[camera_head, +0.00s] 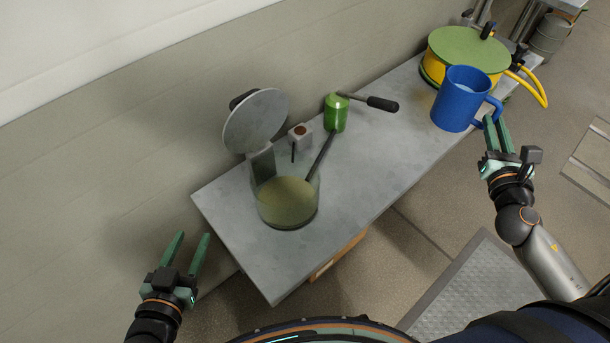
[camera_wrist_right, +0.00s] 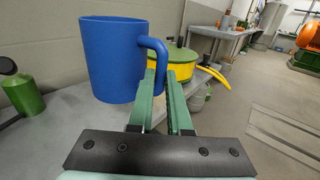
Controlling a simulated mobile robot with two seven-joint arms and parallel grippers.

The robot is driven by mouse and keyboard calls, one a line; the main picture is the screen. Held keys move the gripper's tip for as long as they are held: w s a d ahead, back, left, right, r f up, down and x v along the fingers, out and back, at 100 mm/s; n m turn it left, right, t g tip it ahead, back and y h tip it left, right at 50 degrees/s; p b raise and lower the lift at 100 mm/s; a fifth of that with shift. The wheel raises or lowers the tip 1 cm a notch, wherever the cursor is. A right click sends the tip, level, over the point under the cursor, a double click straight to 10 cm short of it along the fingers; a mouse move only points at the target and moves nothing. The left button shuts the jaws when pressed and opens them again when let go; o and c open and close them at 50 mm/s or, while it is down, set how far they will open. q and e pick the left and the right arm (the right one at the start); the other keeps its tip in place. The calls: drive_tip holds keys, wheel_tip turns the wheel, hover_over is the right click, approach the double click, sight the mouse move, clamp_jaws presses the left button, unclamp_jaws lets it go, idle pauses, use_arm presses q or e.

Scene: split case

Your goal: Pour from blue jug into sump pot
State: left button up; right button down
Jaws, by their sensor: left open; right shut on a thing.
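The blue jug (camera_head: 457,103) is at the right part of the grey bench, upright, with pale contents showing at its mouth. My right gripper (camera_head: 492,122) is shut on the jug's handle; the right wrist view shows the jug (camera_wrist_right: 110,60) and its handle between the fingers (camera_wrist_right: 160,85). I cannot tell whether the jug's base touches the bench. The sump pot (camera_head: 287,200) is a clear glass vessel with cloudy yellowish contents, standing near the bench's left end. A round grey lid (camera_head: 256,121) stands raised behind it. My left gripper (camera_head: 193,238) is open and empty, left of the bench.
A yellow and green reel (camera_head: 466,54) is behind the jug. The bench (camera_head: 375,155) is clear between pot and jug.

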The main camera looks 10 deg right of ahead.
drive_tip(key=w+a+r+n+y, duration=0.1)
drive_tip(key=w+a+n+y, duration=0.4)
drive_tip(key=w+y, duration=0.4)
drive_tip(key=w+a+r+n+y, duration=0.1)
drive_tip(key=w+a+n+y, duration=0.5)
drive_tip(key=w, duration=0.6)
drive_tip(key=s+a+n+g+y, duration=0.1)
drive_tip(key=a+n+g+y, duration=0.2)
drive_tip(key=s+a+n+g+y, duration=0.1)
drive_tip(key=a+n+g+y, duration=0.1)
drive_tip(key=a+g+y, duration=0.1)
drive_tip(key=s+a+r+n+g+y, duration=0.1)
drive_tip(key=a+n+g+y, duration=0.2)
drive_tip(key=a+g, duration=0.2)
drive_tip(key=shift+a+n+y, duration=0.1)
drive_tip(key=shift+n+y, duration=0.2)
drive_tip(key=shift+y, duration=0.1)
drive_tip(key=shift+s+a+g, duration=0.25)
drive_tip(key=shift+g, duration=0.25)
drive_tip(key=shift+n, duration=0.3)
drive_tip(key=s+a+r+n+h, duration=0.2)
drive_tip(key=r, duration=0.3)
drive_tip(key=s+a+r+n+h, duration=0.1)
drive_tip(key=a+r+n+h, duration=0.1)
drive_tip(key=r, duration=0.3)
drive_tip(key=shift+s+r+n, duration=0.3)
drive_tip(key=shift+s+n, duration=0.1)
drive_tip(key=shift+n, duration=0.1)
